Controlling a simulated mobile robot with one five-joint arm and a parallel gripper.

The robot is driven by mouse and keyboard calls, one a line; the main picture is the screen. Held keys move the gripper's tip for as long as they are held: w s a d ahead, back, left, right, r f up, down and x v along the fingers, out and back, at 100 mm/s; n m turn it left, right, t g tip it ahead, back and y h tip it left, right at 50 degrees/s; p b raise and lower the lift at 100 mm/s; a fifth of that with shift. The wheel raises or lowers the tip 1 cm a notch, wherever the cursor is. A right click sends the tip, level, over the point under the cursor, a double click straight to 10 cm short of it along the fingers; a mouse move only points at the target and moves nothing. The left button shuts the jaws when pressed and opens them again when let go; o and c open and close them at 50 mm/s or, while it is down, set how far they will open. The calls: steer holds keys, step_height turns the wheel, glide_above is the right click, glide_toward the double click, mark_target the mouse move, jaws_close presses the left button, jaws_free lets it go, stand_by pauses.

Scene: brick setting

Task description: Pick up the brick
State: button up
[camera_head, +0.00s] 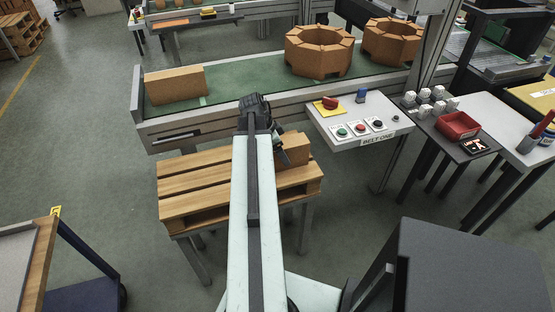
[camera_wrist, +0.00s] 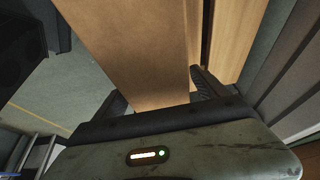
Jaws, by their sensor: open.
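A tan brick (camera_head: 294,149) sits on the wooden pallet (camera_head: 190,205), near its back right corner; my arm hides its left part. In the wrist view the brick (camera_wrist: 140,45) is large and close, filling the upper middle. My gripper (camera_wrist: 157,85) is open, with one dark finger at each side of the brick's near end. I cannot tell whether either finger touches it. In the head view my gripper (camera_head: 276,143) is at the brick's left side, mostly hidden by my own arm.
A green conveyor (camera_head: 235,88) runs behind the pallet, carrying another tan block (camera_head: 175,85) and octagonal brick rings (camera_head: 318,52). A control panel (camera_head: 352,123) with buttons juts out right of the pallet. A red tray (camera_head: 457,125) stands on a table farther right.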

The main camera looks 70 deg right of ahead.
jaws_close()
steer(key=shift+r, duration=0.2)
step_height(320, 180, up, 10)
steer(key=p, duration=1)
